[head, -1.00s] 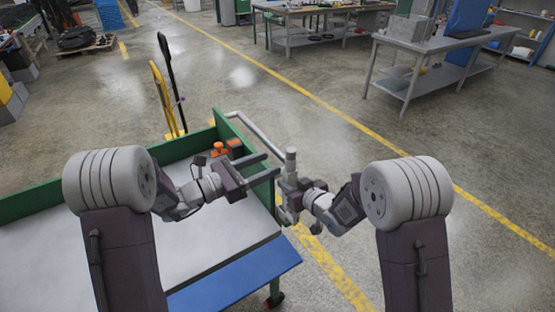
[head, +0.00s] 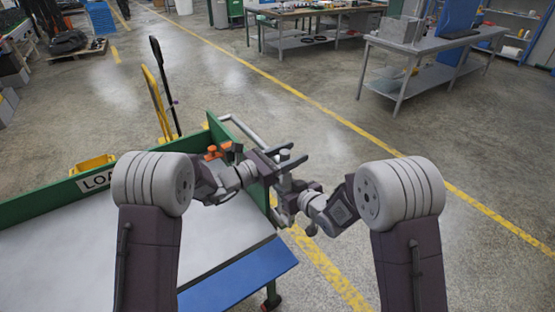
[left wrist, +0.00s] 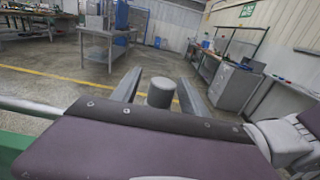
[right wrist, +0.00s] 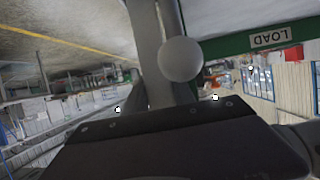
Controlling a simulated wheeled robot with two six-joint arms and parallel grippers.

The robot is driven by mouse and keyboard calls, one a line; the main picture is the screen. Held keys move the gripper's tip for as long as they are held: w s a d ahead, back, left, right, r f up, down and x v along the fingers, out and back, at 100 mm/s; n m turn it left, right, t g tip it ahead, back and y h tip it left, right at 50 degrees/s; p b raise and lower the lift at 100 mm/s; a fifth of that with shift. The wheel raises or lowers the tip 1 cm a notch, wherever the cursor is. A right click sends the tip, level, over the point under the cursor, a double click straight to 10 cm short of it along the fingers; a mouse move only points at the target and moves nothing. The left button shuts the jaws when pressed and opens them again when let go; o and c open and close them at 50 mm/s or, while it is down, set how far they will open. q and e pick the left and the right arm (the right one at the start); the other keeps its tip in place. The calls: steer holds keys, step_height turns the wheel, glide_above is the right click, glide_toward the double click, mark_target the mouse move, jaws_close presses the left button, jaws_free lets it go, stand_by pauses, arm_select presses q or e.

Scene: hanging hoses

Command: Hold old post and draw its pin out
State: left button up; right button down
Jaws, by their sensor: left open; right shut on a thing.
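The grey post (head: 285,155) stands upright beyond the cart's end in the head view. My right gripper (head: 285,191) is shut on the post lower down. My left gripper (head: 305,151) is open, higher up, with its two fingers on either side of the post's top. In the left wrist view the round post top (left wrist: 160,88) shows between the open fingers, with gaps at both sides. In the right wrist view a grey shaft (right wrist: 149,45) and a round pale end (right wrist: 181,60) show close up; I cannot tell which part is the pin.
A green-edged cart (head: 150,175) with a grey bed and blue front ledge (head: 240,275) lies below my left arm. Orange pieces (head: 213,153) sit near its far corner. A yellow hand truck (head: 158,105) stands behind. Workbenches (head: 420,55) are far off; the floor at right is clear.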

arm_select(q)
steer(key=shift+w+d, duration=0.2)
steer(key=shift+d, duration=0.1)
steer(key=c, duration=1)
steer(key=o, duration=1)
steer(key=v, duration=1.2)
